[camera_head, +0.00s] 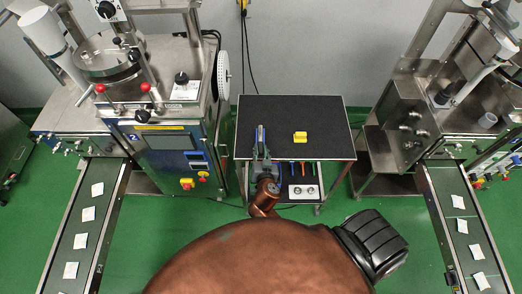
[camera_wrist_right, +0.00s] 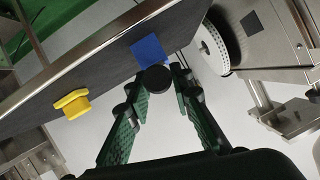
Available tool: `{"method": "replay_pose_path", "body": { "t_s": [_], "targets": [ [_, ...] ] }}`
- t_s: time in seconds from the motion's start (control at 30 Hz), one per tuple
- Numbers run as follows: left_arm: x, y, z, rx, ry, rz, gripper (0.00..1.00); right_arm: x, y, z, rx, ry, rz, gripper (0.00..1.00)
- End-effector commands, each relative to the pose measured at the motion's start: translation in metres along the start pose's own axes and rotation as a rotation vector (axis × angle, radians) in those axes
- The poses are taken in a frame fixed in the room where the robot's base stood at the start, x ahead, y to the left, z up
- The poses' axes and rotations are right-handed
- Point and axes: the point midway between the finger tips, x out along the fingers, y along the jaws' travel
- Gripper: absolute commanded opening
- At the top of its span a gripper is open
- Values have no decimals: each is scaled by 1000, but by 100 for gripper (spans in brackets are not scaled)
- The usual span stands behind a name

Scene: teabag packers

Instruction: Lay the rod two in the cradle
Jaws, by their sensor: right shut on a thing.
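My right gripper (camera_head: 261,155) is over the left part of the cart's dark top. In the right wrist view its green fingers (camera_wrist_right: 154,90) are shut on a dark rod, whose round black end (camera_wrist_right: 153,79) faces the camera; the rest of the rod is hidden. A blue piece (camera_wrist_right: 150,48) shows just beyond the rod end; I cannot tell whether they touch. A yellow block (camera_head: 300,137) stands on the cart top to the right of the gripper, apart from it; it also shows in the wrist view (camera_wrist_right: 72,103). I cannot tell which piece is the cradle. My left gripper is out of view.
The cart's dark top (camera_head: 325,115) is clear around the yellow block. Its lower shelf holds coloured tools and a pale panel (camera_head: 303,191). Packing machines stand left (camera_head: 165,140) and right (camera_head: 405,120), with conveyors (camera_head: 85,225) carrying white teabags.

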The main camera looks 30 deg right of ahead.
Motion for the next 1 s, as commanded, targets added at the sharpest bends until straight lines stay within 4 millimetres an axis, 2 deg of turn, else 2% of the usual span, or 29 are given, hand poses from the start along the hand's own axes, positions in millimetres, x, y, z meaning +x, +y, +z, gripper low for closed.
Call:
{"method": "replay_pose_path", "body": {
  "t_s": [0.1, 0.47, 0.5, 0.77, 1.0],
  "targets": [
    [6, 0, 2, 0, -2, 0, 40, 2, 1, 4, 1, 2, -1, 0],
    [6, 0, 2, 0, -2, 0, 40, 2, 1, 4, 0, 3, -2, 0],
    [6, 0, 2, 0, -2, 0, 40, 2, 1, 4, 0, 3, -1, 22],
    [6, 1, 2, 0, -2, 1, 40, 2, 1, 5, 0, 2, -1, 40],
    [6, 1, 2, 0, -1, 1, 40, 2, 2, 6, 0, -1, 1, 43]
  ]
}}
